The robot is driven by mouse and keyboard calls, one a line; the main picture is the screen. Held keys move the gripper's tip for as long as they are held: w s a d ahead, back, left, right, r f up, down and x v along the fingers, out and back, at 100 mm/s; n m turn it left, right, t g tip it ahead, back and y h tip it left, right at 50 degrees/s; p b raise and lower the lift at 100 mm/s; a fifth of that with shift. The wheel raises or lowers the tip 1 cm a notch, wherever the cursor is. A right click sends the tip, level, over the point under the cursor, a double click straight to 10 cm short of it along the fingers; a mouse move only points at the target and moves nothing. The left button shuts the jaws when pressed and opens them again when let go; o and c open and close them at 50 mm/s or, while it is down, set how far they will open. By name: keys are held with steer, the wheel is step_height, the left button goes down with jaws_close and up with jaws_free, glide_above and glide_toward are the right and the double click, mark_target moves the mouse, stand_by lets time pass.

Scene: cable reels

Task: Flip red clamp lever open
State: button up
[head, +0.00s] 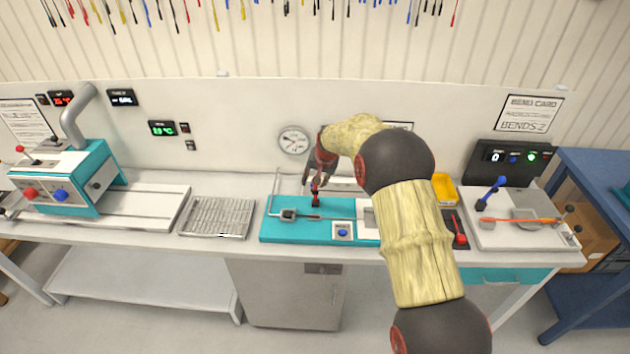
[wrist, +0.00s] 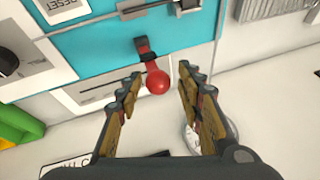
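The red clamp lever (head: 316,191) stands up from the teal fixture (head: 272,228) in the middle of the bench. In the wrist view the lever (wrist: 157,80) has a round red knob at its end and a dark base on the teal fixture (wrist: 100,45). My gripper (wrist: 160,88) is open, with one finger on each side of the knob. Both fingers look apart from it, with a wider gap on the right. In the head view my gripper (head: 311,183) is at the lever, and my arm hides the right end of the fixture.
A slotted grey tray (head: 217,217) lies left of the fixture, with a teal machine (head: 75,180) further left. A yellow bin (head: 445,188), a small red-handled tool (head: 459,235) and a bending plate (head: 520,235) are on the right. A round gauge (head: 293,140) is on the back wall.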

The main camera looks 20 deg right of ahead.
steer(key=shift+s, duration=0.1)
steer(key=v, duration=1.1)
steer(key=shift+r, duration=0.4)
steer(key=shift+s+d, duration=0.1)
